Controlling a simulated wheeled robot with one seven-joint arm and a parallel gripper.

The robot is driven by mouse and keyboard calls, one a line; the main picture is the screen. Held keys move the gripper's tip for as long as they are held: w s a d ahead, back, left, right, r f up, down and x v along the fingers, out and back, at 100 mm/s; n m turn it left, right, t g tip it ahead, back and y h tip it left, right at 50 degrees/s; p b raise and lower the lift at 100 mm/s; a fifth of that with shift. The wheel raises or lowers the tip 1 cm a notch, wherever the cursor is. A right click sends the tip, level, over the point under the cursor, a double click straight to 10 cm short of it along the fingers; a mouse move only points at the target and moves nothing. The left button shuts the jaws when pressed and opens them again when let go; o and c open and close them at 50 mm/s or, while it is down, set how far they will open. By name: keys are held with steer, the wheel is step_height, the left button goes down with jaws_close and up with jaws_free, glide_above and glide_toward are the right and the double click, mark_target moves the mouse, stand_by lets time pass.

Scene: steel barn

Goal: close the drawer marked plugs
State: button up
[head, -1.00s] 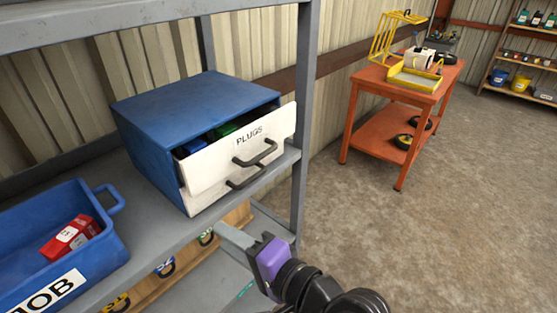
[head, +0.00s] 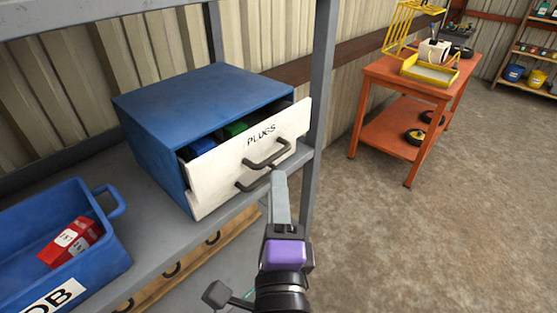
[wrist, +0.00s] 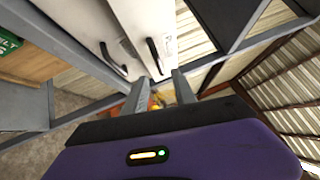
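The plugs drawer (head: 225,165) has a white front lettered PLUGS and a dark bar handle (head: 266,153). It is the upper drawer of a blue cabinet (head: 200,95) and stands partly pulled out, with blue and green things inside. A lower handle (head: 252,184) shows beneath it. In the wrist view, the plugs drawer front (wrist: 148,18) is at upper centre, its handle (wrist: 154,55) just beyond my fingertips. My gripper (head: 279,175) is in front of the drawers, near the right ends of the handles. In the wrist view its fingers (wrist: 160,78) are apart with nothing held. Contact cannot be told.
The cabinet stands on a grey metal shelf (head: 150,235) with an upright post (head: 318,110) close right of the drawer. A blue bin (head: 105,262) holding a red box (head: 70,242) is at left. An orange table (head: 425,85) stands farther right; the floor between is clear.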

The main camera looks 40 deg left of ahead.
steer(key=f+p+x, duration=0.1)
steer(key=p+x, duration=0.1)
steer(key=x, duration=0.4)
steer(key=shift+w+a+r, duration=0.3)
steer(key=shift+r, duration=0.25)
steer(key=shift+c, duration=0.2)
jaws_close()
stand_by(0.8)
